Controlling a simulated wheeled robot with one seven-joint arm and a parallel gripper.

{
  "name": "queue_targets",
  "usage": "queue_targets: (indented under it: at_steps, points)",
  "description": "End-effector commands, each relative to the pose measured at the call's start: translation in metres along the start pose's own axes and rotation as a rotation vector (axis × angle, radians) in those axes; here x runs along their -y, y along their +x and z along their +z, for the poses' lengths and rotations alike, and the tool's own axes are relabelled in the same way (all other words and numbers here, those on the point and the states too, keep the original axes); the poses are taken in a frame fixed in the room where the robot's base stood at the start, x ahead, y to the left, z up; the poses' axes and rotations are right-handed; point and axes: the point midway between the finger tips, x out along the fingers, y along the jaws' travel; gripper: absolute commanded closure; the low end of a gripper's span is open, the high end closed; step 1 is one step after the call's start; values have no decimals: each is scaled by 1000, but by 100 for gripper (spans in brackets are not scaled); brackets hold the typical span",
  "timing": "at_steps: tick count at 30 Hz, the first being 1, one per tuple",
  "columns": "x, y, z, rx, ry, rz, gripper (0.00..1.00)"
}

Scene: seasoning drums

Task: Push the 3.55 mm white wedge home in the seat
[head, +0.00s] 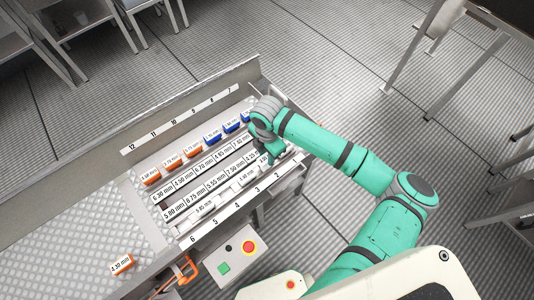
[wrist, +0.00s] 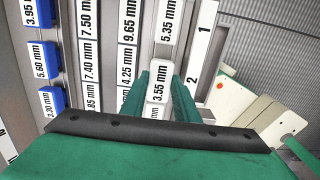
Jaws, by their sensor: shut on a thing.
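The white wedge labelled 3.55 mm (wrist: 158,97) stands between the two green fingers of my gripper (wrist: 160,100) in the wrist view. The fingers are shut on its sides. In the head view my gripper (head: 272,152) is low over the front row of the slotted rack, near the number 2, and largely covers the wedge. The wedge lines up with a white plate labelled 5.35 mm (wrist: 169,38) just beyond it. The seat under the wedge is hidden by the fingers and the wedge, so I cannot tell how deep it sits.
Other white wedges, 3.85 mm (head: 204,206) and one beside it (head: 248,177), sit along the front row. Orange wedges (head: 172,163) and blue wedges (head: 212,135) stand in the back row. A loose orange wedge (head: 121,265) lies at lower left. A control box (head: 235,252) stands in front.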

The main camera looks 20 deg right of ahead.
Motion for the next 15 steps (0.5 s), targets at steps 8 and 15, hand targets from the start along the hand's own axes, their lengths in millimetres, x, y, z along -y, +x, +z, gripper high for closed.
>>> queue_targets:
  at_steps: [8,15]
  points:
    - [0,6,0,-1,2,1,98]
    - [-1,11,-1,0,-1,1,98]
